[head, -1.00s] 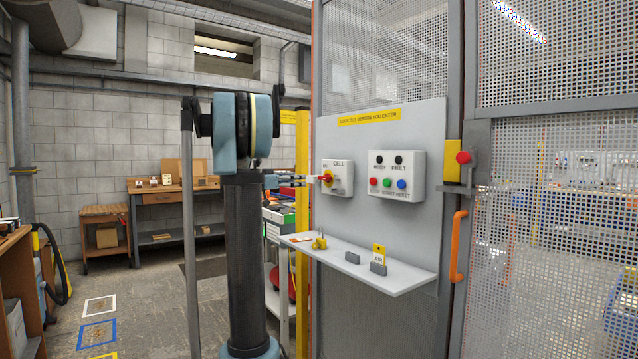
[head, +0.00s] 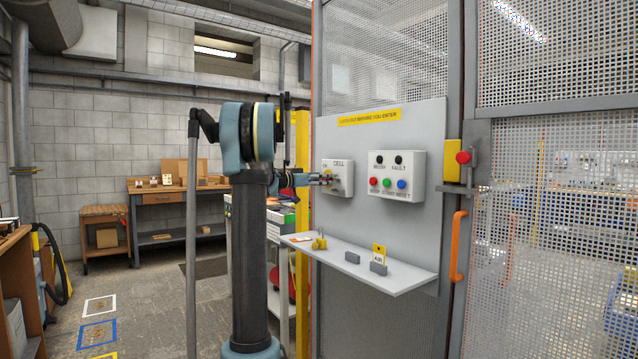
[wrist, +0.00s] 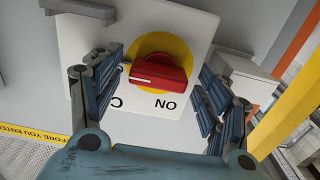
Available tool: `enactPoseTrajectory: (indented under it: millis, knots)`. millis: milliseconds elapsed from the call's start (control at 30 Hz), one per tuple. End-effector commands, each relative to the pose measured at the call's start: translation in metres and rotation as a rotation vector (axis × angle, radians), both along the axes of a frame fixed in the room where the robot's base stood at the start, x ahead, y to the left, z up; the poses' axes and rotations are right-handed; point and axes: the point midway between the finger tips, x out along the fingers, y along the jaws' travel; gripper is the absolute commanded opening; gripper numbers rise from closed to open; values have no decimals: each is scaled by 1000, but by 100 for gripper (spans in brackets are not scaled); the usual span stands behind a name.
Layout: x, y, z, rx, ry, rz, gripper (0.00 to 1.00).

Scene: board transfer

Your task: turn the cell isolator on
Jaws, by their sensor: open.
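The cell isolator is a white box (head: 344,170) marked CELL on the grey panel. In the wrist view its red knob (wrist: 158,76) sits on a round yellow plate (wrist: 165,44), with an upside-down ON label below it. The knob's long side lies nearly level in that view, slightly tilted. My gripper (head: 326,179) is at the box front and hides most of the dial in the head view. In the wrist view my gripper (wrist: 160,82) is open, one finger on each side of the knob. I see gaps between the fingers and the knob; their depth relative to it is unclear.
A button box (head: 397,176) with red, green and blue buttons is right of the isolator. A shelf (head: 400,279) below holds padlock-like yellow pieces (head: 320,243) and a tag (head: 379,251). A yellow post (head: 302,220) stands left of the panel. An orange handle (head: 458,246) is on the mesh door.

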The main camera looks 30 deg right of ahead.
Motion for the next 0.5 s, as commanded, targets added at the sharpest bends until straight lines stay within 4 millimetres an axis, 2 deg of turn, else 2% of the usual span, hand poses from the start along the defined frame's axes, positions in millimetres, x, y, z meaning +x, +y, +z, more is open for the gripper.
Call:
enactPoseTrajectory:
  millis: [200,400,500]
  knots:
    - [0,0,0,0,0,0,68]
    - [0,0,0,0,0,1,26]
    - [0,0,0,0,0,1,26]
